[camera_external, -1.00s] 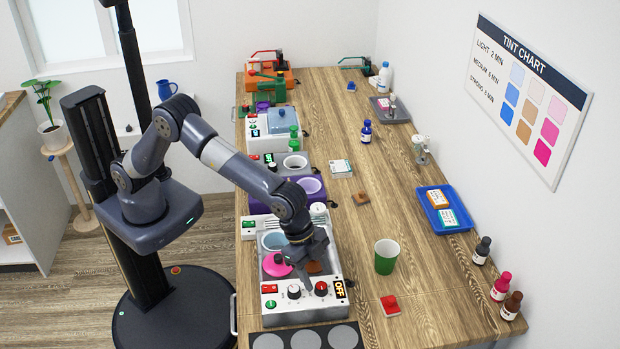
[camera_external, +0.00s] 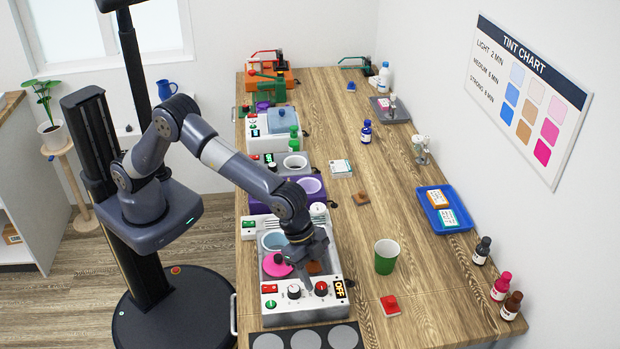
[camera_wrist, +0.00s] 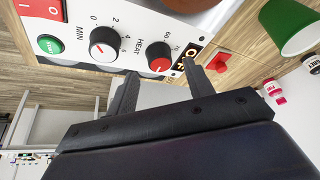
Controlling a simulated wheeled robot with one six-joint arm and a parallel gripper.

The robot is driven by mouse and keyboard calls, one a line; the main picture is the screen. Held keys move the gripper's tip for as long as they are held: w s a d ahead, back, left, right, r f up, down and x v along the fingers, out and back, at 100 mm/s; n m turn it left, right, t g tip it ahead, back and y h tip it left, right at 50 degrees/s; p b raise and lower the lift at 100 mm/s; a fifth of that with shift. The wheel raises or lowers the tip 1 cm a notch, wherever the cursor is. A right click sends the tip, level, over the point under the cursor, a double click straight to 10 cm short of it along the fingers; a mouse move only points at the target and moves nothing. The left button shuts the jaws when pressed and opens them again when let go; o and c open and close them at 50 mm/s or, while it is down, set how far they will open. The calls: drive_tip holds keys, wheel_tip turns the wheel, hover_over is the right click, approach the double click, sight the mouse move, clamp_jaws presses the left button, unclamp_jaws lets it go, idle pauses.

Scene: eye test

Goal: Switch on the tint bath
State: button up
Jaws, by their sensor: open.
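The tint bath (camera_external: 305,310) stands at the near end of the worktop, a grey tray with a white front panel. Its panel has a red rocker switch (camera_external: 269,289), a green button (camera_external: 270,304), a black-and-white MIN knob (camera_wrist: 103,45), a red HEAT knob (camera_wrist: 160,63) and a display (camera_external: 340,289) reading OFF. In the wrist view the red switch (camera_wrist: 40,9) is marked I and O, at the top left beyond the green button (camera_wrist: 50,44). My gripper (camera_wrist: 163,85) is open and empty, its fingertips near the HEAT knob. Contact cannot be told.
A purple unit (camera_external: 262,202) is behind.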

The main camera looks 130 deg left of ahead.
drive_tip(key=shift+s+r, duration=0.1)
drive_tip(key=shift+c, duration=0.8)
drive_tip(key=s+d+r+m+g+h, duration=0.1)
drive_tip(key=s+r+m, duration=0.1)
drive_tip(key=s+r, duration=0.1)
drive_tip(key=s+d+r+m+h, duration=0.1)
drive_tip(key=s+d+r+m, duration=0.1)
drive_tip(key=s+r+m, duration=0.1)
drive_tip(key=s+d+r+m+g+b, duration=0.1)
drive_tip(key=s+r+m, duration=0.2)
drive_tip(key=s+r, duration=0.2)
drive_tip(key=shift+s+d+r+g+h, duration=0.1)
drive_tip(key=shift+s+d+g+h, duration=0.2)
drive_tip(key=shift+d+h, duration=0.1)
clamp_jaws()
drive_tip(key=shift+w, duration=0.1)
